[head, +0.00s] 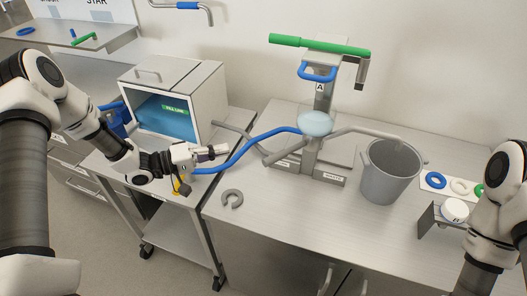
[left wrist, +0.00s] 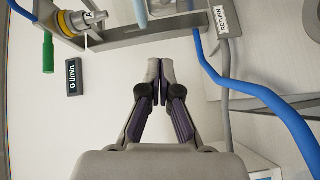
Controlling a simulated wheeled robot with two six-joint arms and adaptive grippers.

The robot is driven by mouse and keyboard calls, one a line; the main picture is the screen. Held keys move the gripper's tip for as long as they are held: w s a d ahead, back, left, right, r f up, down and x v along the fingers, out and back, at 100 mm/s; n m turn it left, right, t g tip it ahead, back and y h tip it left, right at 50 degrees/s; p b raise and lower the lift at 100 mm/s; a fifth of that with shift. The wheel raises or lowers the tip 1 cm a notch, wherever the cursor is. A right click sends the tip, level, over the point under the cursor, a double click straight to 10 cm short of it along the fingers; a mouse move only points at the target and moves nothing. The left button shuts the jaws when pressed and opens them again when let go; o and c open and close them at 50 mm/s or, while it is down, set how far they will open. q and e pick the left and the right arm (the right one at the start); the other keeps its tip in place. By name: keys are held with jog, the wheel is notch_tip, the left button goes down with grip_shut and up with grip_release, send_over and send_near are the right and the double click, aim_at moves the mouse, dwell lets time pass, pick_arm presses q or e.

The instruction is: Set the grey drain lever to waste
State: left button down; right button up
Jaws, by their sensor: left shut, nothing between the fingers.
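The grey drain lever (head: 280,152) appears as a short thick bar low on the central stand. It slants toward the lower left, near the RETURN label (head: 283,163); the WASTE label (head: 333,178) is at the right of the base. My left gripper (head: 226,149) is shut and empty, left of the lever and apart from it, close to the blue hose (head: 243,152). In the left wrist view the fingertips (left wrist: 160,68) meet, and the RETURN label (left wrist: 222,20) shows at the upper right. I cannot make out the lever there. My right gripper is out of view.
A grey bucket (head: 388,172) stands right of the stand under a grey spout (head: 365,131). Another grey pipe (head: 233,131) runs left toward an open box (head: 170,105).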

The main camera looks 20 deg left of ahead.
aim_at(285, 153)
pick_arm(q)
jog(key=w+d+f+p, duration=0.2)
jog(key=w+d+p, duration=0.1)
jog(key=d, duration=0.7)
jog(key=shift+w, duration=0.8)
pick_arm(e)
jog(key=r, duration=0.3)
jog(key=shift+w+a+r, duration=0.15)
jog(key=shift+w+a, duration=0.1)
